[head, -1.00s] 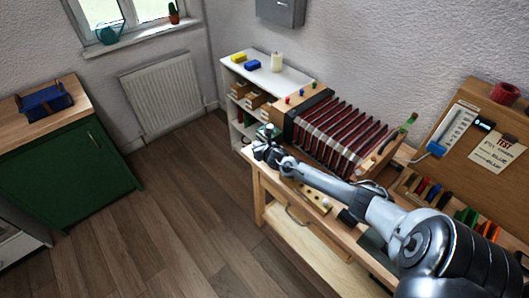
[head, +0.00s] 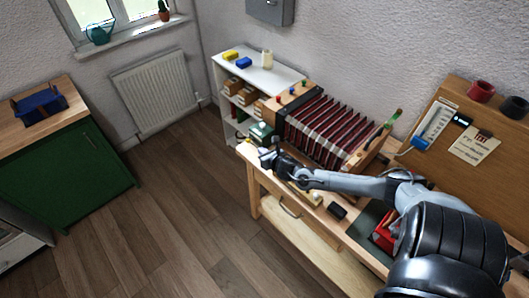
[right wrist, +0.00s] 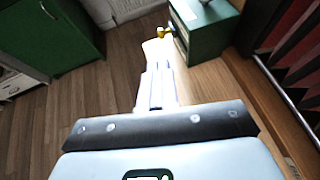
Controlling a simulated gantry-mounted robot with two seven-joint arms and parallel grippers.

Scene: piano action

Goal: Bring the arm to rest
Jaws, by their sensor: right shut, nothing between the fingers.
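My right arm reaches in from the lower right in the head view. Its gripper (head: 268,157) is over the left end of the wooden workbench (head: 262,182), beside the piano action with dark red pleats (head: 325,125). In the right wrist view the gripper's fingers (right wrist: 158,65) are together with nothing between them, pointing toward the bench's end and the floor. A dark green box (right wrist: 208,28) with a small yellow part is just beyond and to the right of the fingertips. I cannot tell whether they touch. My left gripper is not in view.
A white shelf (head: 290,78) with blocks and a candle stands behind the bench. A green box (head: 262,133) sits near the gripper. A red object (head: 384,232) lies on the bench by my forearm. A green cabinet (head: 70,170) stands left; the floor (head: 170,220) between is clear.

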